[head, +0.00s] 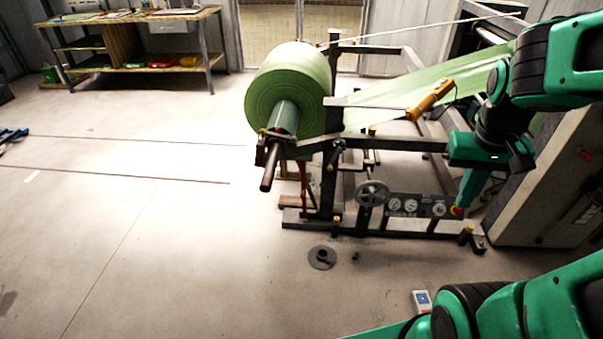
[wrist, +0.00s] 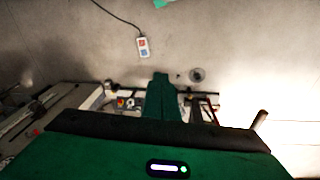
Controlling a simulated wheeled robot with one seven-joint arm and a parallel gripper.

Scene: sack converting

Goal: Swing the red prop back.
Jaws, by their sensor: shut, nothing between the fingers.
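The red prop (head: 303,187) is a thin upright post below the near end of the green roll's shaft, at the left end of the dark frame. A red bar that looks like it shows at the right in the wrist view (wrist: 214,113). My gripper (head: 461,206) points down at the right of the frame, in front of the gauge panel's right end, well to the right of the prop. It is shut and empty. Its green fingers show in the wrist view (wrist: 161,82). The prop's foot is partly hidden among frame parts.
The green roll (head: 290,88) sits on the frame with its shaft (head: 269,166) sticking out. A handwheel (head: 372,192) and gauge panel (head: 417,206) face the front. A round dark base (head: 322,257) and a corded pendant (head: 422,300) lie ahead.

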